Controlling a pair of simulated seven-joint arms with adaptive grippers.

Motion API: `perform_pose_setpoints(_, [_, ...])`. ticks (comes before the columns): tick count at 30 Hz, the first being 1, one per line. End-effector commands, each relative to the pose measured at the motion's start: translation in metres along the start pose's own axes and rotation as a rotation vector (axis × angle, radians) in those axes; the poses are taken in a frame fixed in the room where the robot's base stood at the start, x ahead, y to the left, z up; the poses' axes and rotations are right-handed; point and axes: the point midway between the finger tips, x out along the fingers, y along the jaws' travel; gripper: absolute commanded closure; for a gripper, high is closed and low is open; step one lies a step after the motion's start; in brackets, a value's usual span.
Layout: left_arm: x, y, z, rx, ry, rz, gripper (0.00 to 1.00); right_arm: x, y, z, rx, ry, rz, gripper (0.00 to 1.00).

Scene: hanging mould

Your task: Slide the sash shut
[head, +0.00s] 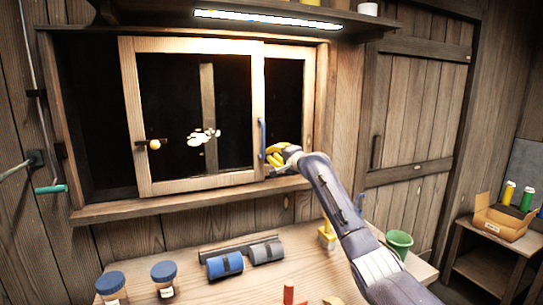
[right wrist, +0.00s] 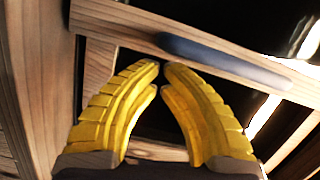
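The sash (head: 192,185) is a light wooden framed pane in the window, with a vertical blue handle (head: 262,139) on its right stile and a brass knob (head: 155,145) on its left. A dark gap lies between its left stile and the window frame's left side. My right gripper (head: 271,154), with yellow fingers, is just right of the blue handle. In the right wrist view its fingertips (right wrist: 161,64) are close together with nothing seen between them; the blue handle (right wrist: 222,58) lies just beyond the tips. Contact cannot be told. My left gripper is out of view.
The sill (head: 170,208) runs under the window. The bench below holds blue-lidded jars (head: 163,279), a blue roll (head: 225,265), a grey roll (head: 267,252) and a green cup (head: 399,243). A lit shelf (head: 270,19) hangs above. A teal-gripped lever (head: 50,189) is at left.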

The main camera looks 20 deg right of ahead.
Motion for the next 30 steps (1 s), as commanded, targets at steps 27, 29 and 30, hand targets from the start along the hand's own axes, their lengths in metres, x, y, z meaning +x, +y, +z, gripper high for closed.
perform_pose_setpoints(27, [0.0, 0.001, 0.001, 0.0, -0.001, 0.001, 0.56, 0.017, -0.014, 0.073, 0.0, -0.004, -0.003, 1.0])
perform_pose_setpoints(29, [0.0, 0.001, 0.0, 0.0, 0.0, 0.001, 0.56, 0.017, -0.016, 0.082, 0.001, 0.004, -0.001, 1.0])
perform_pose_setpoints(30, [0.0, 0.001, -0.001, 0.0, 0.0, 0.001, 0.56, 0.015, -0.016, 0.085, 0.001, 0.013, 0.0, 1.0])
